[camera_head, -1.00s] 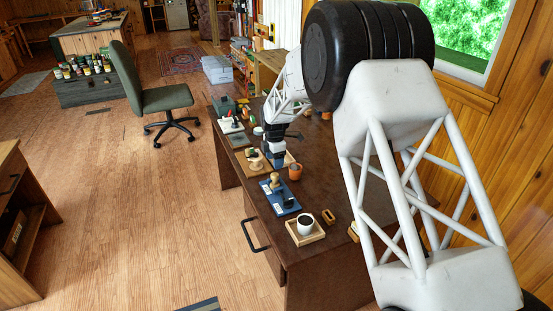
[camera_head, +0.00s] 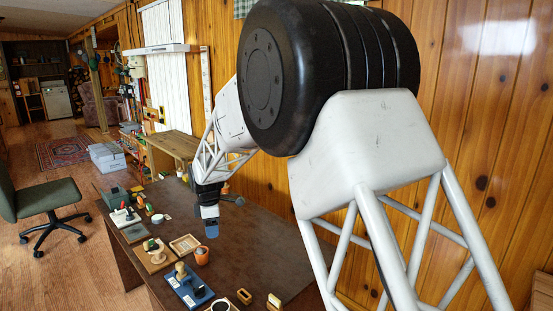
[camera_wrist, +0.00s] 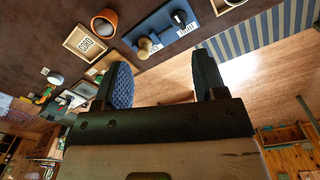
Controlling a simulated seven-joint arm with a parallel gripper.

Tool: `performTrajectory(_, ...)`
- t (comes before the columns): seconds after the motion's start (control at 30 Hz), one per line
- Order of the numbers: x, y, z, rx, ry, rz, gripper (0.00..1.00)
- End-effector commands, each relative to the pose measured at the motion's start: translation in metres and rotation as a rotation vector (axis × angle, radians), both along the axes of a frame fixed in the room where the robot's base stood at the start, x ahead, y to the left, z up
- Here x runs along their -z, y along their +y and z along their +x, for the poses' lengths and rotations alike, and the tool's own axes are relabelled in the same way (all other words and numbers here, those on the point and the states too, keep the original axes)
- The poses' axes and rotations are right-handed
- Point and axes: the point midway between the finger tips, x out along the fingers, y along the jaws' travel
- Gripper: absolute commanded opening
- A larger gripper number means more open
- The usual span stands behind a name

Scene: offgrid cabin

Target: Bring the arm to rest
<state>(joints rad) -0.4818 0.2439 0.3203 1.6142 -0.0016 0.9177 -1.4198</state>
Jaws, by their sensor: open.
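My gripper (camera_head: 210,226) hangs above the dark brown desk (camera_head: 262,246) in the head view, pointing down, with my white lattice arm behind it and filling the right side. In the wrist view my gripper (camera_wrist: 160,84) shows two dark, ridged fingers set wide apart, open, with nothing between them. Beyond the fingers are the desk's edge and the wood floor. From the head view I cannot tell the gripper's exact height over the desk.
The desk holds a blue tray (camera_head: 182,296) with a wooden-handled stamp, an orange cup (camera_head: 202,256), a wooden tray (camera_head: 185,237) and a small wooden block (camera_head: 244,296). A green chair (camera_head: 46,195) stands left. A pine wall (camera_head: 480,130) is on the right.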

Motion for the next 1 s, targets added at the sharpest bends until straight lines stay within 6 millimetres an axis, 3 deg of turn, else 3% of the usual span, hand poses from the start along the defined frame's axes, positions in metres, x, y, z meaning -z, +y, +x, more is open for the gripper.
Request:
performTrajectory(0.2, -0.043, -0.060, -0.027, 0.189, -0.016, 0.016, 0.65)
performTrajectory(0.5, -0.088, -0.134, -0.073, 0.447, -0.034, 0.038, 0.65)
performTrajectory(1.0, -0.137, -0.242, -0.172, 0.874, -0.061, 0.083, 0.65)
